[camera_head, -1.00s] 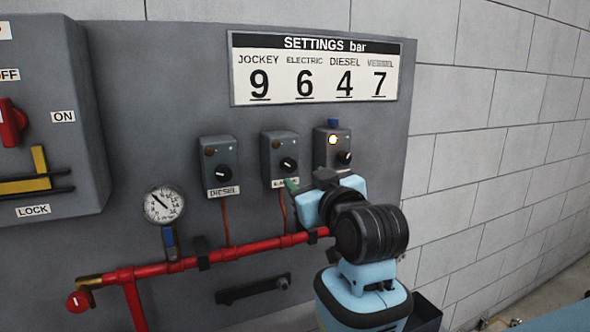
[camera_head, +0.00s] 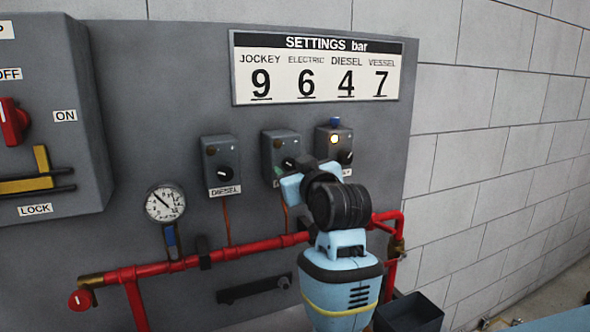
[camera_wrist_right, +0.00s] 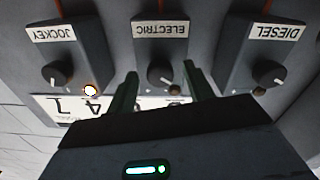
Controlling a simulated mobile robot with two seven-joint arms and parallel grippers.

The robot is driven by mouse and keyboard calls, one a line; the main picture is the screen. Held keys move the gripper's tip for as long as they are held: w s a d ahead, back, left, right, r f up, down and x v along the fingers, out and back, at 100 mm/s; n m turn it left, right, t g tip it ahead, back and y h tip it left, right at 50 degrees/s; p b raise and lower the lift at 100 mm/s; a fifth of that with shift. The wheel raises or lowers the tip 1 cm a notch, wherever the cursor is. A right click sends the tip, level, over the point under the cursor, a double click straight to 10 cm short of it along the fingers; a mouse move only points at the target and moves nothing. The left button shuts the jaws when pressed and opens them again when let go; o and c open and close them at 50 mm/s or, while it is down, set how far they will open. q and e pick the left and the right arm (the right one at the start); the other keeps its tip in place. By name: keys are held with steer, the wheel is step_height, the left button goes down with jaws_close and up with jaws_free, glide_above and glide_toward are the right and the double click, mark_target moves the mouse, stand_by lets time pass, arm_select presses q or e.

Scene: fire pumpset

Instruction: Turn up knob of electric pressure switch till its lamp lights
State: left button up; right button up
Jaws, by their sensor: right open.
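The electric pressure switch (camera_head: 279,145) is the middle grey box on the panel, partly hidden by my right arm in the head view. In the right wrist view, upside down, its label (camera_wrist_right: 160,29) reads ELECTRIC. Its black knob (camera_wrist_right: 160,74) with a white pointer mark lies between the two green fingers of my right gripper (camera_wrist_right: 160,67). The fingers are open, with a gap on each side of the knob. The switch's lamp (camera_head: 277,143) looks dark. My left gripper is not in view.
The diesel switch (camera_head: 221,163) stands left with a dark lamp. The jockey switch (camera_head: 343,143) stands right with its lamp (camera_head: 333,139) lit. A red pipe (camera_head: 240,249) runs below, with a gauge (camera_head: 164,203). The settings sign (camera_head: 323,68) shows ELECTRIC 6.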

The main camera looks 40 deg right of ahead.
steer(key=c, duration=1)
steer(key=shift+m, duration=0.5)
steer(key=o, duration=1)
steer(key=v, duration=0.7)
steer(key=shift+s, duration=0.4)
steer(key=shift+a, duration=0.1)
